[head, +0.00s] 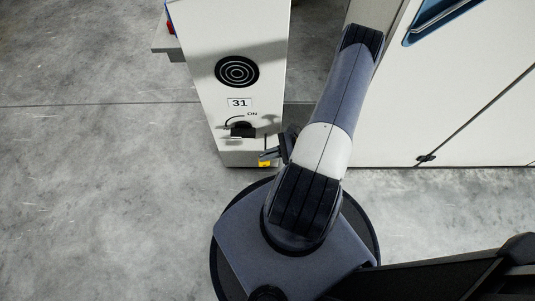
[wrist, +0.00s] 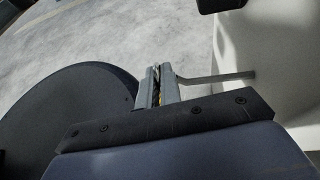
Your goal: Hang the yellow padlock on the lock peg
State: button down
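The yellow padlock (head: 264,163) shows as a small patch at the foot of the white panel in the head view. My gripper (head: 270,155) is right at it, partly covered by my arm. In the wrist view my gripper's fingers (wrist: 163,84) are close together, with a sliver of the yellow padlock (wrist: 161,98) between them. A thin grey peg (wrist: 222,77) sticks out from the white panel, its near end beside the right finger. I cannot tell whether it passes through the shackle, which is hidden.
A white cabinet (head: 460,115) stands to the right. The concrete floor (head: 95,190) at left is clear.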

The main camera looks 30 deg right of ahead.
jog(key=shift+m+t+h, duration=0.7)
jog(key=shift+m+t, duration=0.1)
jog(key=shift+t, duration=0.1)
jog(key=w+d, duration=0.1)
jog(key=w+d+f, duration=0.1)
jog(key=w, duration=0.1)
jog(key=shift+w+d, duration=0.2)
jog(key=shift+d, duration=0.05)
jog(key=c, duration=1.7)
grip_release()
jog(key=shift+o, duration=0.8)
notch_tip(320, 180, up, 11)
jog(key=s+a+n+g+y+p, duration=0.1)
jog(key=s+a+p, duration=0.1)
jog(key=p, duration=0.1)
jog(key=shift+s+f+n+g, duration=0.2)
jog(key=shift+s+n+g, duration=0.1)
jog(key=shift+s, duration=0.05)
jog(key=shift+s+a+r, duration=0.2)
jog(key=shift+s+r, duration=0.05)
jog(key=shift+s, duration=0.05)
jog(key=shift+f, duration=0.15)
jog(key=shift+f, duration=0.3)
notch_tip(320, 180, down, 7)
jog(key=w+d+m+t+b, duration=0.1)
jog(key=w, duration=0.1)
jog(key=shift+d+h+b, duration=0.25)
jog(key=shift+h+b, duration=0.05)
jog(key=shift+b, duration=0.1)
jog(key=shift+w, duration=0.1)
